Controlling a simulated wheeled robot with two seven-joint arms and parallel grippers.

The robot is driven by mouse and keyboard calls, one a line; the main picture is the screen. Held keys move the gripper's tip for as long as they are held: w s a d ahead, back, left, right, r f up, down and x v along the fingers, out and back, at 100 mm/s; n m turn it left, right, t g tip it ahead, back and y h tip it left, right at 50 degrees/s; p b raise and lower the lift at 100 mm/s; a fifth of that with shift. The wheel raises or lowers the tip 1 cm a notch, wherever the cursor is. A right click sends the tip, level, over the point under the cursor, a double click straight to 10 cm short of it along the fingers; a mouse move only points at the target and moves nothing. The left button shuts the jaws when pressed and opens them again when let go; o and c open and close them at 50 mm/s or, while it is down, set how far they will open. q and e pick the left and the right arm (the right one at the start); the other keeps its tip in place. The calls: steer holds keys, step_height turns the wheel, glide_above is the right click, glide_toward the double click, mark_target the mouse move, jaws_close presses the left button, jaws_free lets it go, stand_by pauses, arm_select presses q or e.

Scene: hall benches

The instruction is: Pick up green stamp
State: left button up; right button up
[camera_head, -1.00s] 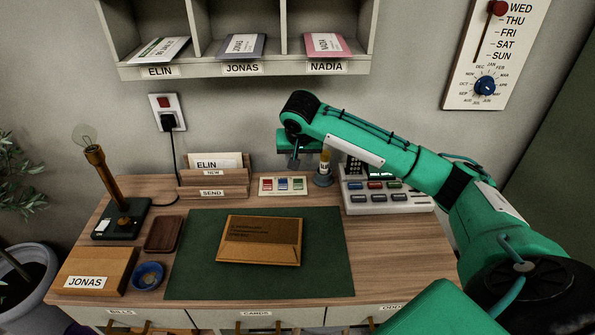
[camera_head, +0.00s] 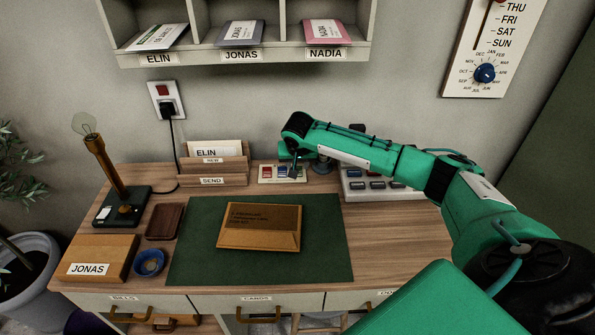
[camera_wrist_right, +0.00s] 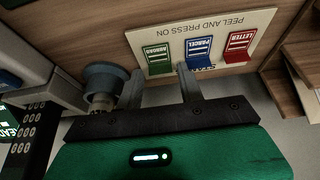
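The green stamp (camera_wrist_right: 158,58), marked ABROAD, lies flat on a cream card (camera_wrist_right: 218,27) in the right wrist view, left of the blue PARCEL stamp (camera_wrist_right: 198,50) and the red LETTER stamp (camera_wrist_right: 239,45). My right gripper (camera_wrist_right: 161,82) is open, with its fingertips apart near the green stamp's near edge and nothing held between them. I cannot tell whether they touch the card. In the head view, my right gripper (camera_head: 291,172) is over the card's right part and hides the green stamp. My left gripper is not in view.
A blue-grey round holder (camera_wrist_right: 106,77) stands close beside the left finger. A keyed machine (camera_head: 376,186) is to the right. A wooden letter rack (camera_head: 213,172) stands left of the card. The green mat (camera_head: 200,260) carries a brown board (camera_head: 259,226).

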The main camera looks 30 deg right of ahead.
steer(key=shift+w+f, duration=0.1)
steer(key=shift+f, duration=0.2)
steer(key=c, duration=0.8)
steer(key=shift+r, duration=0.1)
